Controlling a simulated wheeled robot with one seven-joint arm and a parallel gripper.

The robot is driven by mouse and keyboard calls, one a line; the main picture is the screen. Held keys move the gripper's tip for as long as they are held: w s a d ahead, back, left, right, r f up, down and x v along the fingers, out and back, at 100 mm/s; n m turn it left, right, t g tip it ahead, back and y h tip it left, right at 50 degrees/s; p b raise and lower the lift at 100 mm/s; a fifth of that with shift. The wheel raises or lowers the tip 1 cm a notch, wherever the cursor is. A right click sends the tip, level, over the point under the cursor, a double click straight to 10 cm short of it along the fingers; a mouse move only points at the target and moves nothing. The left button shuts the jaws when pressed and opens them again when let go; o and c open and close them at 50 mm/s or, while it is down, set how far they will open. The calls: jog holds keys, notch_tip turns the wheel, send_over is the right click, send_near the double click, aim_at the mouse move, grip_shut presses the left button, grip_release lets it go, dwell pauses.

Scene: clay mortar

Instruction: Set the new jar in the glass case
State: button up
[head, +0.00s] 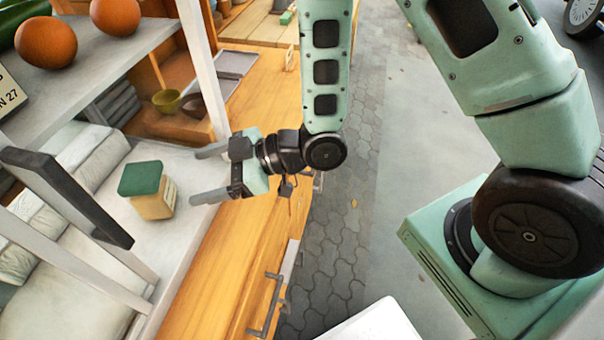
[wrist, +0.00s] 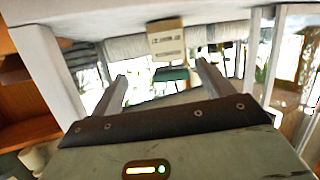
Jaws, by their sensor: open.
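A small square jar with a cream, labelled body (head: 154,206) and green lid stands upright on a white shelf (head: 185,165) inside a white-posted frame that looks like the glass case (head: 204,70). My gripper (head: 201,176) is open and empty, just right of the jar, its fingers pointing left towards it. They look apart from the jar. In the wrist view, which looks upside down, the jar (wrist: 167,42) appears lid-down beyond and between the fingertips (wrist: 162,72). I cannot make out any glass panes.
An upper shelf (head: 100,75) carries round orange-brown objects (head: 46,42). A dark-edged panel (head: 65,195) stands left of the jar. White cushion-like shapes (head: 100,155) lie behind it. A wooden counter (head: 235,225) with handles runs below; small bowls (head: 166,101) sit in a wooden compartment.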

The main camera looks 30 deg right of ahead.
jog(key=s+d+r+m+g+h, duration=0.2)
jog(key=s+d+r+m+h, duration=0.1)
jog(key=s, duration=0.5)
jog(key=s+d+r+m+g+h, duration=0.3)
jog(key=s+d+r+h, duration=0.3)
jog(key=s+d+h, duration=0.2)
jog(key=shift+r+m+h, duration=0.15)
jog(key=shift+m+h, duration=0.35)
jog(key=shift+h, duration=0.7)
jog(key=shift+d, duration=0.1)
